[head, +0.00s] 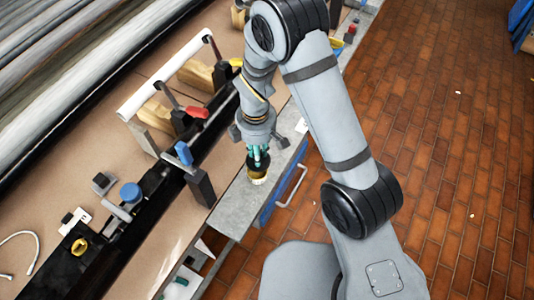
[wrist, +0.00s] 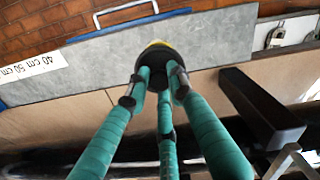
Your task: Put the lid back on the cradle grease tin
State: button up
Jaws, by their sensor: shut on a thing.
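My gripper (head: 258,158), with teal fingers, points down over the grey strip along the bench edge. It is shut on a dark round piece, which looks like the lid (wrist: 164,57) in the wrist view. Directly below it in the head view is a small yellow-gold tin (head: 258,176) with a paler lower part. A yellow rim of the tin (wrist: 157,43) shows just past the dark piece in the wrist view. I cannot tell whether the lid touches the tin or hangs just above it, since the fingers and lid cover most of it.
A black rail with a dark upright block (head: 200,187) stands left of the gripper. Blue-capped (head: 130,193) and red-handled (head: 195,112) clamps sit along it. A white tube (head: 165,75) lies behind. A measuring label (wrist: 35,67) lies on the grey strip, which is otherwise mostly clear.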

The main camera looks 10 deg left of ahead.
jog(key=shift+w+a+f, duration=0.1)
jog(key=shift+w+a, duration=0.15)
jog(key=shift+a, duration=0.05)
jog(key=shift+f+b, duration=2.6)
jog(key=shift+f, duration=0.5)
jog(key=shift+f+b, duration=0.2)
jog(key=shift+b, duration=0.35)
jog(key=o, duration=0.9)
jog(key=shift+o, duration=1.3)
jog(key=shift+o, duration=1.1)
